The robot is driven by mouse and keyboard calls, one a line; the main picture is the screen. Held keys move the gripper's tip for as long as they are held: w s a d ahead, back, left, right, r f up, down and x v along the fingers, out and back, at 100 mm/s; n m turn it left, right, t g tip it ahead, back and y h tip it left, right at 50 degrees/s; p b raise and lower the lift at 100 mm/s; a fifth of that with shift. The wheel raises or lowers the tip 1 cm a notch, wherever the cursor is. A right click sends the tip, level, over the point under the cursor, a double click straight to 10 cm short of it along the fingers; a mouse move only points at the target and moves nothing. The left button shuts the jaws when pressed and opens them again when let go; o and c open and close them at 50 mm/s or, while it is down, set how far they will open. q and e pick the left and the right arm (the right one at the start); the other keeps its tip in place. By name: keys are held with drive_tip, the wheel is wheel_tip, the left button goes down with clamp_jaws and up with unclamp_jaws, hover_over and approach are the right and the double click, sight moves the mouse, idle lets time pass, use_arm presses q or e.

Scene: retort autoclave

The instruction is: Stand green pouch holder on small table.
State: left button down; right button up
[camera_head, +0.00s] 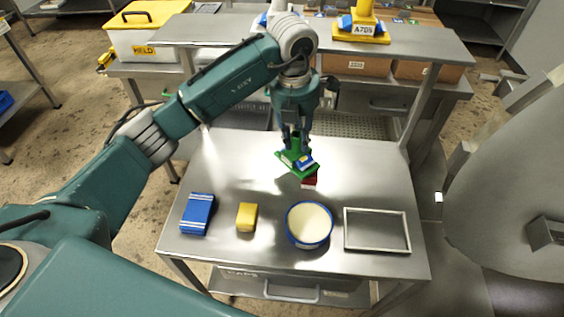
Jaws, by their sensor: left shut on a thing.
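The green pouch holder (285,158) has a flat green base and carries a small blue-and-white piece at its right side. My left gripper (295,148) comes down from above and is shut on its upright part. The holder is over the back middle of the steel table (235,165) in front of me, slightly turned. I cannot tell whether its base touches the top. A small red thing (310,181) shows just below its front edge, partly hidden. My right gripper is not in view.
Along the table's front are a blue striped box (197,214), a yellow block (247,217), a blue-rimmed round tub (309,225) and an empty rectangular frame (376,230). A raised steel shelf (225,30) stands behind, with a yellow A7D5 stand (361,28). The table's back left is bare.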

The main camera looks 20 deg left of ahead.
use_arm(q)
drive_tip(key=shift+s+a+r+p, duration=0.4)
drive_tip(key=shift+s+a, duration=0.15)
drive_tip(key=shift+a, duration=0.2)
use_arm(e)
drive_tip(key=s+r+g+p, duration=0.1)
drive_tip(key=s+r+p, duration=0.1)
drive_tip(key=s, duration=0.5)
use_arm(q)
drive_tip(key=s+a+p, duration=0.4)
drive_tip(key=a, duration=1.2)
wheel_tip(320, 180, down, 7)
drive_tip(key=shift+w+f+p, duration=0.1)
drive_tip(key=shift+f+p, duration=0.1)
drive_tip(key=shift+p, duration=1.05)
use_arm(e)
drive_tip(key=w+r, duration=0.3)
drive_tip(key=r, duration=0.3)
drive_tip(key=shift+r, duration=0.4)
use_arm(q)
drive_tip(key=c, duration=1.5)
unclamp_jaws()
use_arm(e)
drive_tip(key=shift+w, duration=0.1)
use_arm(q)
drive_tip(key=shift+o, duration=0.2)
